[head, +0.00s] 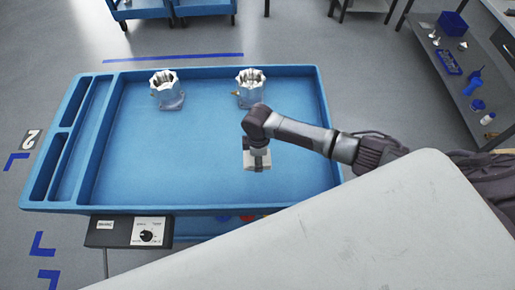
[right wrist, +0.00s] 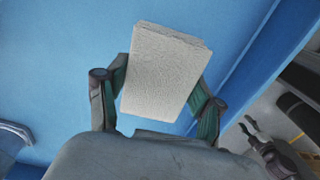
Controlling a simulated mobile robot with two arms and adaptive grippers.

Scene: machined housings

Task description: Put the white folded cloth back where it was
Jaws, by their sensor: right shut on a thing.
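The white folded cloth (head: 249,164) hangs under my right gripper (head: 257,153), over the right part of the blue cart top in the head view. In the right wrist view, my right gripper (right wrist: 158,98) has a finger on each side of the cloth (right wrist: 162,68) and is shut on it. The cloth looks like a flat, layered block. Whether its underside touches the cart top cannot be told.
Two silvery machined housings (head: 166,87) (head: 249,86) stand near the back edge of the blue cart top (head: 150,170). Narrow compartments (head: 66,140) line its left side. A control box (head: 146,233) sits at the front left. The middle and left of the tray are clear.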

